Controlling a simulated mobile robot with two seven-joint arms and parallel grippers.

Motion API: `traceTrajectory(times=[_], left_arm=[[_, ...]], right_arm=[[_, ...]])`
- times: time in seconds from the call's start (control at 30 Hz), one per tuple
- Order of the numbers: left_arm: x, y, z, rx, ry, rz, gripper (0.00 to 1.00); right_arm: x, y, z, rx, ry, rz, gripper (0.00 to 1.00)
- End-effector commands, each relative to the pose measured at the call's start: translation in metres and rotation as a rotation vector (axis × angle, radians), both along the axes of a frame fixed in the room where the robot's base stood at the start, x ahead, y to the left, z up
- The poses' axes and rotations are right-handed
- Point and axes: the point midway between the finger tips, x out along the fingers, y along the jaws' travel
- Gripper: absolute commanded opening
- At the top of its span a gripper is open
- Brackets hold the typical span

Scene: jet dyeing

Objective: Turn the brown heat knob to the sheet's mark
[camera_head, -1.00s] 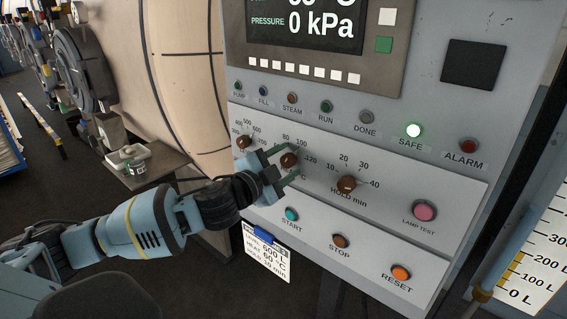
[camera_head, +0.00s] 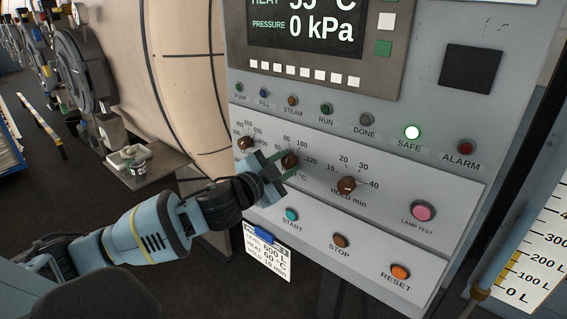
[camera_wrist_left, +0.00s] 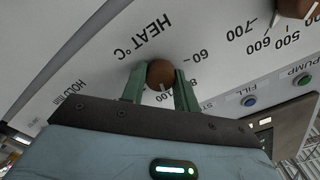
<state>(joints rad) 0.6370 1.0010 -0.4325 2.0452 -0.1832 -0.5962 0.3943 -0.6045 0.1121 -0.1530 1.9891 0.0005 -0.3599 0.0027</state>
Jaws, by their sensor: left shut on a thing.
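The brown heat knob (camera_head: 289,160) sits in the middle of the three brown dials on the sloped panel. My left gripper (camera_head: 278,171) is shut on it, with green fingers on either side. In the left wrist view the knob (camera_wrist_left: 159,73) shows between the fingertips (camera_wrist_left: 160,82), with "HEAT °C" printed beside it. A pale pointer line shows on the knob's lower side, but its exact reading is unclear. The sheet (camera_head: 267,262) hangs from a blue clip below the panel and reads 600 L, heat 60 °C, hold 10 min. My right gripper is not in view.
The level knob (camera_head: 244,142) is close on the left, and the hold knob (camera_head: 346,185) is on the right. The display (camera_head: 306,27) shows 0 kPa.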

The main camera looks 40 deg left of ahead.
Motion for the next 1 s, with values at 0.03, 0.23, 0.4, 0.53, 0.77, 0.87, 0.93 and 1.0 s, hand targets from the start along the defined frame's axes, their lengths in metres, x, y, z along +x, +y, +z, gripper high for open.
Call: traceTrajectory(times=[0.03,0.23,0.4,0.53,0.77,0.87,0.93,1.0], left_arm=[[-0.001,0.0,0.002,-0.042,0.003,0.001,0.07],[-0.001,-0.001,0.004,-0.225,0.013,0.0,0.07],[-0.001,-0.001,0.006,-0.386,0.025,0.0,0.07],[-0.001,0.0,0.006,-0.51,0.034,-0.001,0.07],[0.0,0.0,0.004,-0.727,0.053,-0.001,0.07],[0.0,0.0,0.003,-0.82,0.062,-0.001,0.07],[0.0,0.0,0.001,-0.887,0.068,-0.001,0.07],[0.0,0.0,0.0,-0.953,0.075,-0.001,0.07]], right_arm=[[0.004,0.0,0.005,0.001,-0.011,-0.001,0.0],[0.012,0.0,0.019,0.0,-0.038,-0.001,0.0],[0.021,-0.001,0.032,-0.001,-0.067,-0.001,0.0],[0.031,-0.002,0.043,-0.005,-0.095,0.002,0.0],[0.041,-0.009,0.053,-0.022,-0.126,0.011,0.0],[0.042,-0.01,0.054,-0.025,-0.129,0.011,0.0],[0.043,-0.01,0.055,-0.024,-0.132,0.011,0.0],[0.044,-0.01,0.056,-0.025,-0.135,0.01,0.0]])
